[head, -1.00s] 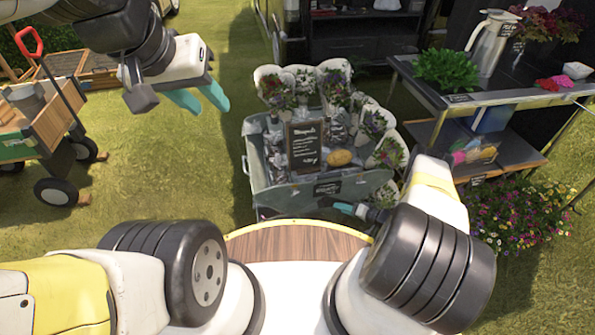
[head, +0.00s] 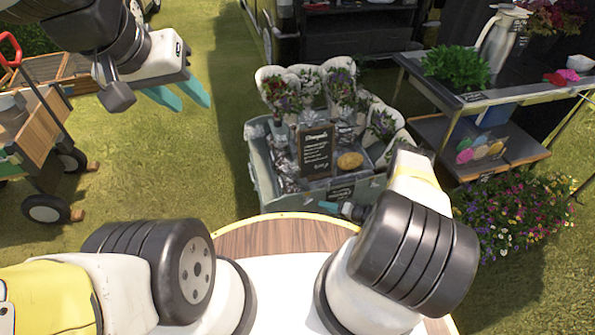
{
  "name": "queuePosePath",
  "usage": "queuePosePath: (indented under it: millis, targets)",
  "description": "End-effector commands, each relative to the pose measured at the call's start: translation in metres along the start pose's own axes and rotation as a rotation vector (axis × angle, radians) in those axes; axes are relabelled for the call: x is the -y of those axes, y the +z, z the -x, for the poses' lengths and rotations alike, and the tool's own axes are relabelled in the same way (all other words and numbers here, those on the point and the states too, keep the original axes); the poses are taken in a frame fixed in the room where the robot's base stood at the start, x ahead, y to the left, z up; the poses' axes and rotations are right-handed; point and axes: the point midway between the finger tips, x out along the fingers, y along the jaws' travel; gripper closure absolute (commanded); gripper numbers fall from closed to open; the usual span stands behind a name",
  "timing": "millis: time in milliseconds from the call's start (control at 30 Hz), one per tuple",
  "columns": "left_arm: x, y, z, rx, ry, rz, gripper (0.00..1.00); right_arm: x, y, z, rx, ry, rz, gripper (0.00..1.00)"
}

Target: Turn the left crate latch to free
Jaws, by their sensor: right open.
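A grey-green crate (head: 264,178) stands on the grass at the middle of the head view, holding wrapped bouquets, a chalkboard sign (head: 316,150) and a yellow oval item (head: 350,160). A small dark label (head: 341,192) is on its front. I cannot make out the left latch. My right gripper (head: 336,207) is low at the crate's front right; a teal finger shows, and my arm hides part of the gripper. It is open; I cannot tell whether it touches the crate. My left gripper (head: 193,105) is open and empty, up and to the left, apart from the crate.
A wooden cart (head: 40,130) with black wheels stands at the left. A dark display table (head: 470,105) with plants and a jug is at the right, above a lower shelf. Flowers (head: 520,220) grow below it. Grass between cart and crate is clear.

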Motion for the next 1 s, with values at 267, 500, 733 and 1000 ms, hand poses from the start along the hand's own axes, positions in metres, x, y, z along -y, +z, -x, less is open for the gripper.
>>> queuePosePath:
  millis: [267,500,733,1000]
  targets:
    - [0.000,0.000,0.000,0.000,0.000,0.000,0.64,0.000,0.001,-0.017,0.001,-0.001,0.002,0.58]
    - [0.000,0.000,0.000,0.000,0.000,0.000,0.64,0.000,0.001,-0.056,0.000,-0.001,0.002,0.58]
    - [0.000,0.000,0.000,0.000,0.000,0.000,0.64,0.000,0.000,-0.076,-0.001,0.000,0.001,0.58]
    - [0.000,0.000,0.000,0.000,0.000,0.000,0.64,0.000,-0.001,-0.078,-0.001,0.001,0.000,0.58]
